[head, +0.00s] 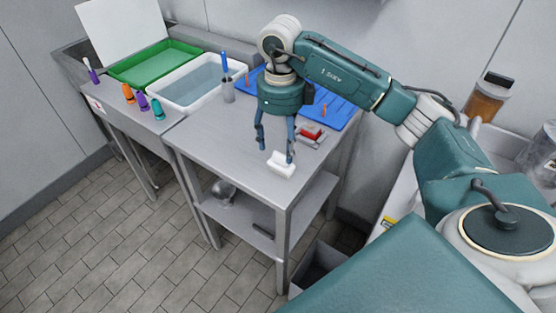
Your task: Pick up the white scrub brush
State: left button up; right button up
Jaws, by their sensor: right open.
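The white scrub brush (281,168) lies on the steel table (205,140) near its front right corner. My right gripper (275,156) hangs down above the table with its two fingers apart. One fingertip is at the upper right of the brush, and the other is to the left of it. I cannot tell whether either finger touches the brush. My left gripper is not in view.
A red and grey item (311,133) lies just behind the brush. A blue mat (340,113), a cup with a blue-handled tool (228,92) and a white water tub (188,98) stand farther back. The table's left front is clear.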

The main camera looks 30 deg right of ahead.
aim_at(279, 159)
notch_tip(279, 159, down, 2)
jog(key=shift+f, duration=0.55)
notch_tip(279, 159, down, 4)
jog(key=p, duration=0.2)
jog(key=shift+w+f+p, duration=0.1)
jog(key=shift+p, duration=0.2)
jog(key=shift+f, duration=0.55)
jog(key=c, duration=0.4)
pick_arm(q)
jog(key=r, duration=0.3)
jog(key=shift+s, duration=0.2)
pick_arm(e)
jog(key=c, duration=0.9)
